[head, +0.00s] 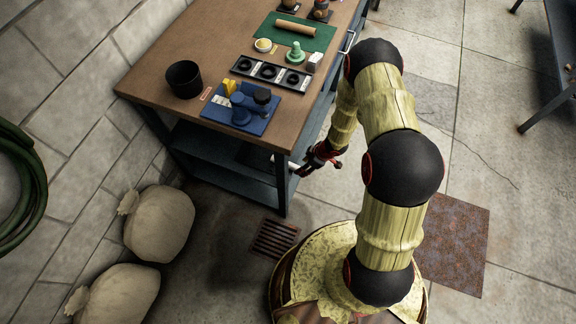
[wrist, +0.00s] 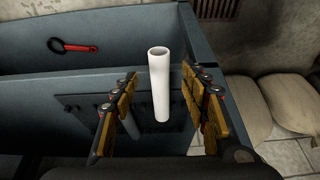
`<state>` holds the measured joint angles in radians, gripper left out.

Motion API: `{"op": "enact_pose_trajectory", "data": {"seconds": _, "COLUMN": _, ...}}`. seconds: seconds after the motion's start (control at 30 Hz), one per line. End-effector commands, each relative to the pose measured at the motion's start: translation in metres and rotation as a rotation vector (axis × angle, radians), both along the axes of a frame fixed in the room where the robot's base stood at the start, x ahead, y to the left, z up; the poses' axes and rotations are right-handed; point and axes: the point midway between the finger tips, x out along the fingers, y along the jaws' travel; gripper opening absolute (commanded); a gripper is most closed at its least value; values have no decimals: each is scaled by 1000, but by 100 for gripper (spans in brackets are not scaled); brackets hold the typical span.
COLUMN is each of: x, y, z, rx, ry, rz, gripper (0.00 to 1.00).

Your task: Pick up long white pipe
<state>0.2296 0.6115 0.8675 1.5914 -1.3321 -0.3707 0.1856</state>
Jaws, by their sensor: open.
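The long white pipe (wrist: 161,88) shows in the wrist view, with its hollow round end towards the camera. It stands out between the two jaws of my gripper (wrist: 162,116), with a gap on each side. My gripper is open and does not hold the pipe. In the head view my gripper (head: 318,160) is at the side of the workbench, below its top. In that view a small pale end, perhaps the pipe (head: 302,170), shows beside the gripper; the rest is hidden.
The workbench (head: 160,75) carries a black cup (head: 184,79), a blue mat (head: 225,118) and a green mat (head: 318,40). Its grey shelf walls (wrist: 100,65) are close around my gripper, with a red-handled tool (wrist: 75,47) on one. Sacks (head: 160,223) lie on the floor.

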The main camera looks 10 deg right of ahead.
Motion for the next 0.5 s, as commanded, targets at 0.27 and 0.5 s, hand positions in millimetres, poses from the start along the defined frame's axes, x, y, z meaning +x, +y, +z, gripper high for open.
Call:
{"op": "enact_pose_trajectory", "data": {"seconds": 0.27, "x": 6, "y": 9, "z": -40, "rx": 0, "ry": 1, "rz": 3, "gripper": 45}}
{"op": "enact_pose_trajectory", "data": {"seconds": 0.5, "x": 9, "y": 11, "z": -42, "rx": -1, "ry": 0, "rz": 0, "gripper": 45}}
